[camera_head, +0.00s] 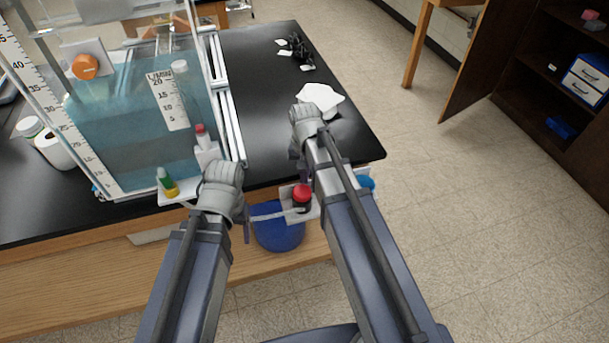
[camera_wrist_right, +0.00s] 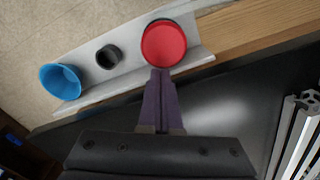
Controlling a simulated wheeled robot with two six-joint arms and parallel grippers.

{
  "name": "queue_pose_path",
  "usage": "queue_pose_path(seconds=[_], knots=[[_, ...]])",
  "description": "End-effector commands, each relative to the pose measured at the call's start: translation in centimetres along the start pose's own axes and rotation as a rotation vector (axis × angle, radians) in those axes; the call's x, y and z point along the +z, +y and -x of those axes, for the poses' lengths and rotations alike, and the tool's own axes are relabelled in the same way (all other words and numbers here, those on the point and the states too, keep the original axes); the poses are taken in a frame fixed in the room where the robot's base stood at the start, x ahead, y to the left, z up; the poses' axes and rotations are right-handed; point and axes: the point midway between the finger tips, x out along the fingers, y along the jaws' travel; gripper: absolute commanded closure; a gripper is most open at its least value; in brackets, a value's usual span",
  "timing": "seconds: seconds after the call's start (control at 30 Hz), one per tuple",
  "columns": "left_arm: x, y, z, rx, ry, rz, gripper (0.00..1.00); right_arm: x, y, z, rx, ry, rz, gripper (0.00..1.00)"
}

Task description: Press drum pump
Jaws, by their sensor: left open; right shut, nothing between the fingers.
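A red round button (camera_head: 302,192) with a black base sits on a light panel at the table's front edge. In the right wrist view the red button (camera_wrist_right: 164,44) fills the upper middle, beside a black knob (camera_wrist_right: 108,56) and a blue cup-shaped part (camera_wrist_right: 62,81). I cannot tell which part is the drum pump. My right gripper (camera_wrist_right: 161,74) is shut and empty, its purple fingertips at the button's near edge; contact is unclear. My left gripper (camera_head: 246,232) is open at the table's front edge, left of the button. A blue drum (camera_head: 279,231) shows below the panel.
A clear water tank (camera_head: 130,125) with scales stands on the black table (camera_head: 262,80) at left. Green and yellow fittings (camera_head: 167,182) sit at its front corner. A white piece (camera_head: 321,98) and small black items (camera_head: 298,52) lie on the table. The floor at right is clear.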

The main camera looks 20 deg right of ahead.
Motion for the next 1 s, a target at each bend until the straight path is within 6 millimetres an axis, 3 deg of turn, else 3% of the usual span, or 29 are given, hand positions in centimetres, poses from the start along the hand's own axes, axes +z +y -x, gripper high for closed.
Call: queue_pose_path(seconds=[0.27, 0.8, 1.0], knots=[[0.1, -0.1, 1.2, 0.000, 0.000, 0.000, 0.29, 0.3, 0.0, 1.2, 0.000, -0.007, 0.001, 1.00], [0.4, -0.7, 7.5, 0.000, 0.000, 0.000, 0.29, 0.1, 0.0, 7.5, 0.000, -0.004, 0.001, 1.00], [0.5, -0.7, 7.8, 0.000, 0.000, -0.001, 0.29, 0.0, 0.0, 7.8, 0.000, -0.002, 0.000, 1.00]])
